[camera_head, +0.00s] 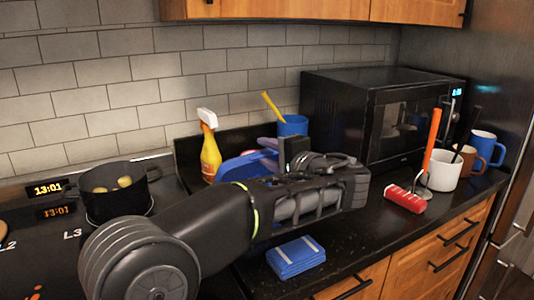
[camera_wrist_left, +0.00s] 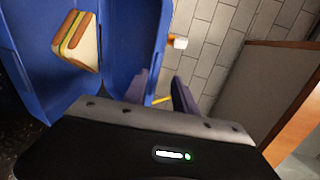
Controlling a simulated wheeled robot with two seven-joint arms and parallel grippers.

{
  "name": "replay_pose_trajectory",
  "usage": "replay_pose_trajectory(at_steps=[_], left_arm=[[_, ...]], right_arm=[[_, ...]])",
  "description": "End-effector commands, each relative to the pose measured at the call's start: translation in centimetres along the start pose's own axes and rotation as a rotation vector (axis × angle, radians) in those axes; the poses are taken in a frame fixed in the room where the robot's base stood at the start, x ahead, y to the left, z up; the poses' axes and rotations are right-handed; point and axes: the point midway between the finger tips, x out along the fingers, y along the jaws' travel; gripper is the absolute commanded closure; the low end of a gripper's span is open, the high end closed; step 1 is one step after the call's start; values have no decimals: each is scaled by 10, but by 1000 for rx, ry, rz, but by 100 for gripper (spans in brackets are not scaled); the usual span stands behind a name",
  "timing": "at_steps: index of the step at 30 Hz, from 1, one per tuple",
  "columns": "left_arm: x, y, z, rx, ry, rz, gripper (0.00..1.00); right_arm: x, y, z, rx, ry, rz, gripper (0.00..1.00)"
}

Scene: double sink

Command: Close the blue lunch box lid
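The blue lunch box (camera_head: 240,166) is on the counter behind my left arm, which hides much of it in the head view. In the left wrist view the lunch box base (camera_wrist_left: 28,62) holds a sandwich (camera_wrist_left: 77,42). Its blue lid (camera_wrist_left: 135,35) stands raised at an angle, so the box is open. My right gripper is not in view.
A yellow spray bottle (camera_head: 210,150) and a blue cup (camera_head: 291,126) stand near the back wall. A microwave (camera_head: 385,115) is to the right. A folded blue cloth (camera_head: 296,257) lies in front. A pot (camera_head: 115,190) is on the stove at left. Mugs (camera_head: 444,170) stand at right.

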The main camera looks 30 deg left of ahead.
Motion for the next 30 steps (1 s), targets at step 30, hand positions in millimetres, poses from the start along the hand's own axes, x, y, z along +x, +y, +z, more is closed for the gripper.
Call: replay_pose_trajectory(at_steps=[30], left_arm=[[-52, 42, -1, 3, 2, -1, 67]], right_arm=[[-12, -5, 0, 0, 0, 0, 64]])
